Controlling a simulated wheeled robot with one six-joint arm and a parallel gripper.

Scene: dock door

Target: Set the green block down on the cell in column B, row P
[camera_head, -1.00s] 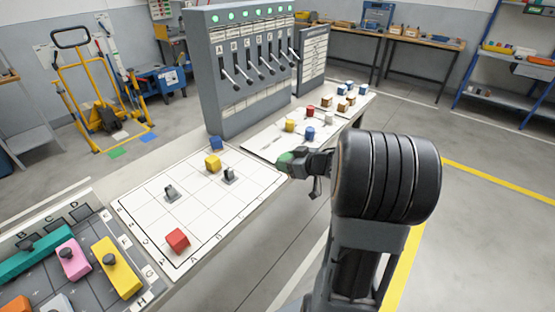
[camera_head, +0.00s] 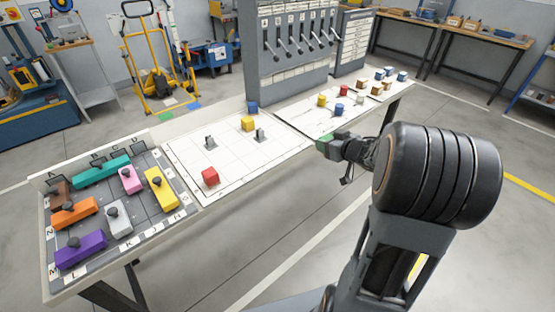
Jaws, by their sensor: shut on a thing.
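My gripper (camera_head: 329,147) is shut on the green block (camera_head: 322,143), which is partly hidden by the fingers. In the picture the block shows just right of the white grid board (camera_head: 238,162), by the table's front edge; its height above the table is unclear. The board carries a red block (camera_head: 210,177) near its front, a yellow block (camera_head: 248,124) toward the back, and two small grey upright pieces (camera_head: 210,143) (camera_head: 260,135). A blue block (camera_head: 253,107) sits at its back edge. The letters along the board are too small to read.
A dark tray (camera_head: 139,225) with several coloured knobbed blocks lies left of the board. A second white sheet (camera_head: 311,126) with several blocks lies to the right. A grey lever panel (camera_head: 290,75) stands behind. The grid board's front middle is clear.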

